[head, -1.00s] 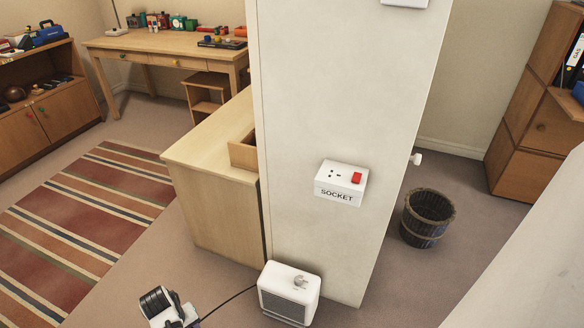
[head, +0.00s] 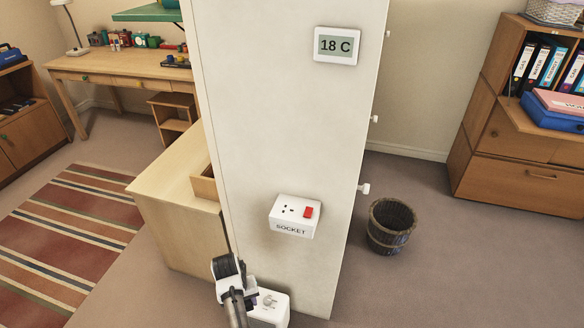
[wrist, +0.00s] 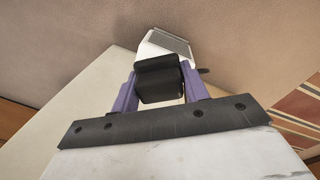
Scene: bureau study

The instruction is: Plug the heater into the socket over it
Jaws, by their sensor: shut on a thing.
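The white socket box (head: 291,229), labelled SOCKET, is on the pale wall panel. It has dark pin holes and a red switch. The white heater (head: 272,311) stands below it on the floor, partly cut off by the frame and partly behind my arm. Its grille shows in the wrist view (wrist: 168,42). My gripper (head: 230,272) is left of and below the socket, apart from it. In the wrist view its purple fingers (wrist: 158,90) are shut on a black plug (wrist: 158,72). The plug's pins are not visible.
A wall display (head: 336,45) reads 18 C above the socket. A wooden cabinet (head: 165,215) with an open drawer stands left of the panel. A dark waste basket (head: 391,226) is on the right. The floor in front of the basket is clear.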

